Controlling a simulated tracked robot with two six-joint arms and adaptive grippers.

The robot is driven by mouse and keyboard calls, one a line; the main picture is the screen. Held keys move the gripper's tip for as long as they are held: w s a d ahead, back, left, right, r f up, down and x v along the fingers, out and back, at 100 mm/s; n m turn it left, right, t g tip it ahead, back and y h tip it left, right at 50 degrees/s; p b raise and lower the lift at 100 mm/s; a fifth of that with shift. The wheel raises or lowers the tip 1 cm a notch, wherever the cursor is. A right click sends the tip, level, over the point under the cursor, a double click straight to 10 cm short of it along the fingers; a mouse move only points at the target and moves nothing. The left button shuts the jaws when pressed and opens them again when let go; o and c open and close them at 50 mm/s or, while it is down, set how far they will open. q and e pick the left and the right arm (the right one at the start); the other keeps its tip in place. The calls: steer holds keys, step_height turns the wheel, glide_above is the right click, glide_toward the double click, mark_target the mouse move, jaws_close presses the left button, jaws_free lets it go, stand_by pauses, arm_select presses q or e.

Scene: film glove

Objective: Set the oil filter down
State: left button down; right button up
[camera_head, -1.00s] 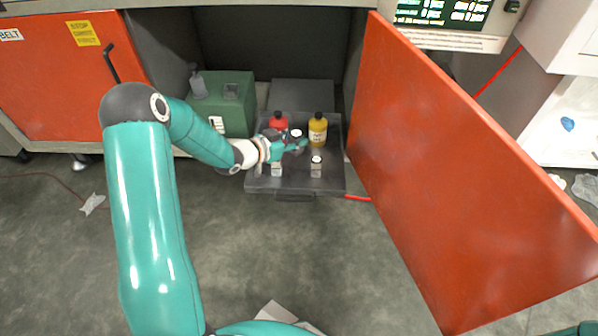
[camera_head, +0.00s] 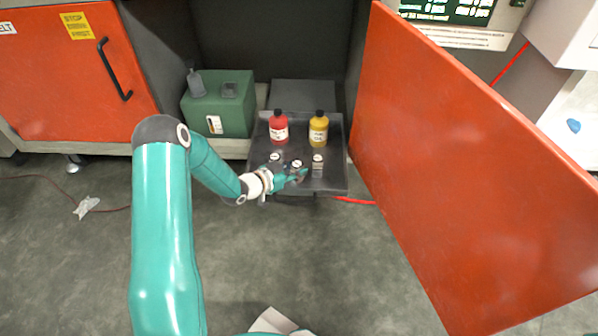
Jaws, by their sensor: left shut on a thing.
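The oil filter (camera_head: 297,164) looks like a small dark cylinder with a white top. It is in the middle of a row of three similar small items. My left gripper (camera_head: 296,175) reaches in from the left and is shut on it, low over the front part of the dark tray (camera_head: 333,184). The fingers hide the filter's lower part, so I cannot tell whether it touches the tray. My right gripper is not in view.
One small white-topped item stands left (camera_head: 275,158) and another right (camera_head: 318,161) of the filter, close by. A red bottle (camera_head: 279,129) and a yellow bottle (camera_head: 318,131) stand behind. The open orange door (camera_head: 470,170) bounds the right; a green box (camera_head: 222,104) stands left.

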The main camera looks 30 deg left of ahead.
arm_select(q)
steer(key=c, duration=1.3)
jaws_free()
steer(key=shift+f, duration=0.1)
steer(key=shift+o, duration=0.9)
steer(key=shift+s+a+r, duration=0.1)
steer(key=shift+s+r, duration=0.15)
steer(key=shift+r, duration=0.05)
steer(key=p+v, duration=0.3)
steer(key=v, duration=0.8)
steer(key=shift+s+p, duration=0.25)
steer(key=shift+p, duration=0.05)
steer(key=shift+r, duration=0.1)
